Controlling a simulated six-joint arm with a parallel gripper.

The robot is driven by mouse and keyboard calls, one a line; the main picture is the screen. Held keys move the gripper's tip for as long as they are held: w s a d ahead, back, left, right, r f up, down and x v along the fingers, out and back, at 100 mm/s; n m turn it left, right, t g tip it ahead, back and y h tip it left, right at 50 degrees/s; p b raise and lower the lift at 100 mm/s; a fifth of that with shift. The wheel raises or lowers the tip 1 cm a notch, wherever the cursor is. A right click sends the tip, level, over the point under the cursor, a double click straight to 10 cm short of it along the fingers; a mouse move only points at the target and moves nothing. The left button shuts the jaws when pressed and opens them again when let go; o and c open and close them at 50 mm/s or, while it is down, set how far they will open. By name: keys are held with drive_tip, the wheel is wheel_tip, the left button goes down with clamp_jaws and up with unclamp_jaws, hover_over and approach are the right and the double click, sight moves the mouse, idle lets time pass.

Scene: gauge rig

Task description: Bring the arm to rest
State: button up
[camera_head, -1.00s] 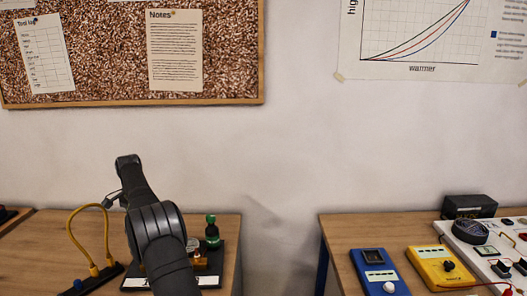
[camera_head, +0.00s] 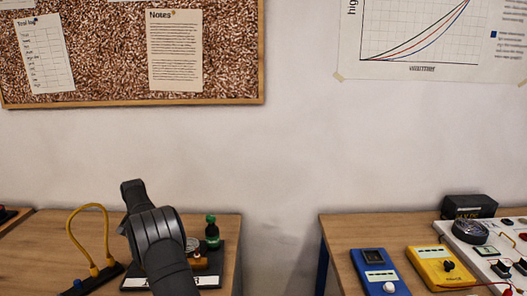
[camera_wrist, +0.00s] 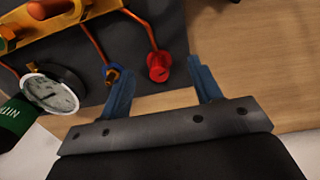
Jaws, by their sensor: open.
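My gripper (camera_wrist: 162,88) shows in the wrist view with its two blue fingers apart and nothing between them. A red knob (camera_wrist: 159,66) on the gauge rig lies just beyond the gap, nearer the left finger; I cannot tell the distance. The rig's dark base (camera_wrist: 165,20) lies under it, with a white-faced gauge (camera_wrist: 50,93), a brass bar (camera_wrist: 60,22) and copper tubes to the left. In the head view my arm stands in front of the rig, and the gripper is hidden.
The left bench (camera_head: 40,240) holds a yellow looped cable (camera_head: 88,208) on a black strip. A gap separates it from the right bench (camera_head: 335,235), which holds a blue meter (camera_head: 378,274), a yellow meter (camera_head: 440,268) and a white board.

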drive_tip(key=n, duration=0.4)
drive_tip(key=shift+n, duration=1.7)
drive_tip(key=o, duration=0.9)
drive_tip(key=s+a+r+n+t+y, duration=0.1)
drive_tip(key=s+a+r+n, duration=0.2)
drive_tip(key=s+r, duration=0.5)
drive_tip(key=s+a+r+n+t, duration=0.2)
drive_tip(key=s+a+r+n, duration=0.3)
drive_tip(key=s, duration=0.5)
drive_tip(key=s+a+r+n+t+y, duration=0.1)
drive_tip(key=s+a+r+n, duration=0.1)
drive_tip(key=s+r, duration=0.6)
drive_tip(key=x, duration=1)
drive_tip(key=shift+s+a, duration=0.15)
drive_tip(key=shift+s, duration=0.1)
